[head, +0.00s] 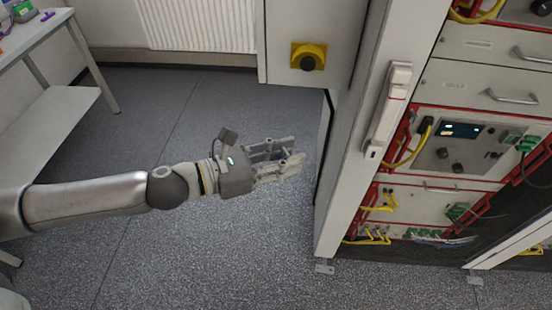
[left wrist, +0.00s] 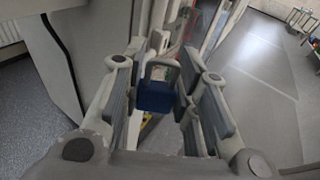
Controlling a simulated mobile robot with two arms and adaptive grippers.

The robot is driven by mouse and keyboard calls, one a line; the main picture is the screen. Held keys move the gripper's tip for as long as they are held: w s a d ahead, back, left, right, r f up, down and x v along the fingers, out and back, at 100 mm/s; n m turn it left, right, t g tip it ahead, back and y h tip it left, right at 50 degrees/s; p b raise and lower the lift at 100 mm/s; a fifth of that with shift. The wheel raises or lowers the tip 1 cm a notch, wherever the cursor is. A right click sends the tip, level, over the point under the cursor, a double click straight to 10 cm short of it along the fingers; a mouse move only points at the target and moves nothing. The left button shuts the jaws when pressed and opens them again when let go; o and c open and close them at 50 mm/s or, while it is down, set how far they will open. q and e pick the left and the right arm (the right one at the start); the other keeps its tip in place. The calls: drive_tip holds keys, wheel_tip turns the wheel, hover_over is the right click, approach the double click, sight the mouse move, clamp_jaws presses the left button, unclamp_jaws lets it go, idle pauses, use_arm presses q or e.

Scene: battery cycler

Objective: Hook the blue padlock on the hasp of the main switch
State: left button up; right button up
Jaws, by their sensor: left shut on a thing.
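My left gripper (head: 290,158) reaches in from the left in the head view and is in the air over the grey floor, beside the cabinet. In the left wrist view my left gripper (left wrist: 165,92) is shut on the blue padlock (left wrist: 154,97), with the pale shackle toward the top of the picture. In the head view the fingers mostly hide the padlock. The main switch (head: 308,57) is a dark knob on a yellow plate on the grey cabinet panel, above and apart from the gripper. I cannot make out the hasp. My right gripper is in neither view.
An open cabinet door edge with a white handle (head: 388,110) stands right of the gripper. Behind it is a rack (head: 470,80) with yellow cables and red trim. A white table (head: 30,35) is at the far left. The floor (head: 170,260) around the arm is clear.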

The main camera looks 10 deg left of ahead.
use_arm(q)
drive_tip(key=w+d+r+n+t+y, duration=0.2)
drive_tip(key=r+n+t+y, duration=0.6)
drive_tip(key=y, duration=0.6)
drive_tip(key=shift+w+d+r+n, duration=0.25)
drive_tip(key=shift+d+r+n, duration=0.35)
drive_tip(key=shift+r+n, duration=0.95)
drive_tip(key=shift+a+f+n, duration=0.1)
drive_tip(key=shift+f+n, duration=0.25)
drive_tip(key=shift+f, duration=0.1)
